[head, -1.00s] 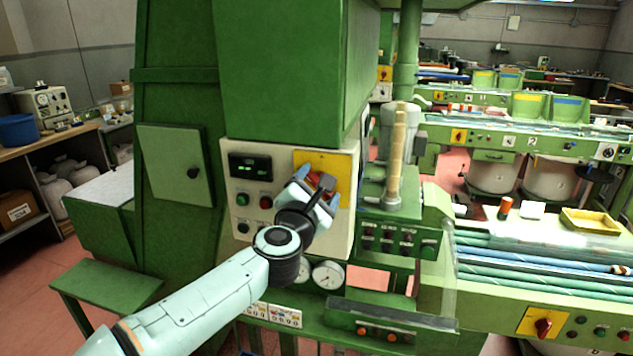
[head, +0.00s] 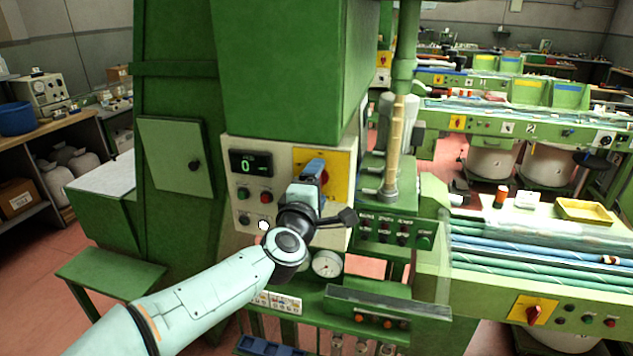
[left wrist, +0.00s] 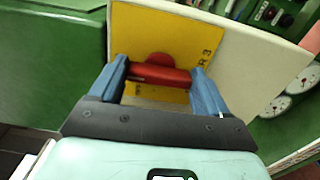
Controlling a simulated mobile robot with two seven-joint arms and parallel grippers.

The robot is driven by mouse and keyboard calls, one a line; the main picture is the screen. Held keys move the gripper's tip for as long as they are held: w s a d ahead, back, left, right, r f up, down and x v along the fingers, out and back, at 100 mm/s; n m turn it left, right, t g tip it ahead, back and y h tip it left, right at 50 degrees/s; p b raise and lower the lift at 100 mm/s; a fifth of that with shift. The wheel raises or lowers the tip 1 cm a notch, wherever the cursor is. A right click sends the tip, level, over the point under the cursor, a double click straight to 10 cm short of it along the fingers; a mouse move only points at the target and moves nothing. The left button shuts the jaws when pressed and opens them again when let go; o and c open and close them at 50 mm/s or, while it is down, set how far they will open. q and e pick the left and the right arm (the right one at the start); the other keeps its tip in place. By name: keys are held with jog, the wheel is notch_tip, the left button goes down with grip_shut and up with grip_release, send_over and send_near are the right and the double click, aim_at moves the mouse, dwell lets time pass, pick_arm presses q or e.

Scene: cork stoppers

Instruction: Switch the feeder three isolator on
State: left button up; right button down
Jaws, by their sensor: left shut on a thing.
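The feeder three isolator is a red rotary handle (left wrist: 160,76) on a yellow plate (head: 342,163) on the cream panel of the green machine. In the left wrist view the plate (left wrist: 140,30) carries black lettering, partly hidden, ending in "R 3". My left gripper (head: 315,170) is at the plate, its blue fingers on either side of the handle. In the left wrist view the gripper (left wrist: 159,70) is shut on the handle, which lies across between the fingers. My right gripper is not in view.
Left of the plate is a green display (head: 249,164) reading 0, with several push buttons below. A small white round spot (head: 263,225) shows low on the panel. A dial gauge (head: 327,263) and a green ledge (head: 390,312) are underneath. Another red rotary switch (head: 533,314) is at lower right.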

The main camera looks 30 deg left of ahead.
pick_arm(q)
jog(key=shift+m, duration=0.4)
jog(key=o, duration=1)
jog(key=shift+s, duration=0.1)
jog(key=b+v, duration=0.1)
jog(key=v, duration=1.2)
jog(key=shift+s, duration=0.15)
jog(key=shift+f, duration=0.1)
